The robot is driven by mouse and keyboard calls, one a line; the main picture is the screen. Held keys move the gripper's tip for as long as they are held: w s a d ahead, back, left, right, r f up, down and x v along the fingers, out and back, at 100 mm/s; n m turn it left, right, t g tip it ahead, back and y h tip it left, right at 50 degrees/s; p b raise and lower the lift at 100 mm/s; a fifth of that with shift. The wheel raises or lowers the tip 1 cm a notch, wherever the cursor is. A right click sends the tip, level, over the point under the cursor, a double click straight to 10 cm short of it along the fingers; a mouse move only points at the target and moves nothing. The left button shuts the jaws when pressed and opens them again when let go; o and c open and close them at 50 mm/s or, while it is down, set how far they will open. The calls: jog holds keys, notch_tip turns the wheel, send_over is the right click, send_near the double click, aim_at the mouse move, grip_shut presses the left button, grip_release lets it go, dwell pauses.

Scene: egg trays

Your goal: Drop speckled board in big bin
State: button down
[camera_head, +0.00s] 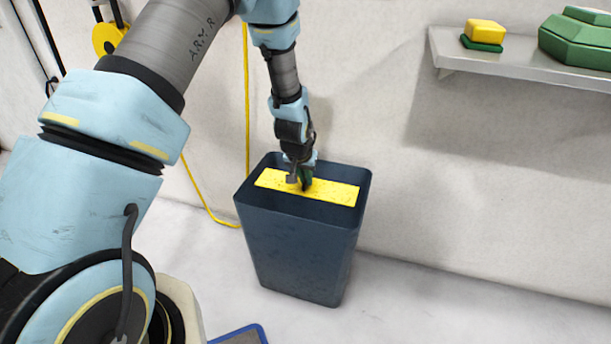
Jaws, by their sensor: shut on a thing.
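The speckled board (335,192) is a flat yellow rectangle with small dark specks. It lies roughly level within the mouth of the big bin (300,248), a tall dark blue open-topped bin standing on the floor. My gripper (303,184) reaches down from above into the bin's opening and is shut on the board near its middle. The board's ends lie close to the bin's left and right walls; I cannot tell whether they touch. The bin's bottom is hidden by the board and the front wall.
A grey wall shelf (520,66) at the upper right holds a small yellow and green block (484,33) and a larger green stacked object (580,40). A yellow cable (247,110) hangs behind the bin. A blue-edged mat (240,336) lies at the bottom. Floor right of the bin is clear.

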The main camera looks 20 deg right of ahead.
notch_tip(320, 180, down, 8)
jog(key=b, duration=0.4)
dwell(0.4)
dwell(0.3)
jog(key=c, duration=0.8)
grip_release()
jog(key=shift+c, duration=0.2)
jog(key=shift+r, duration=0.1)
jog(key=p+v, duration=0.2)
jog(key=v, duration=0.8)
jog(key=shift+s+a+r, duration=0.1)
jog(key=shift+r, duration=0.25)
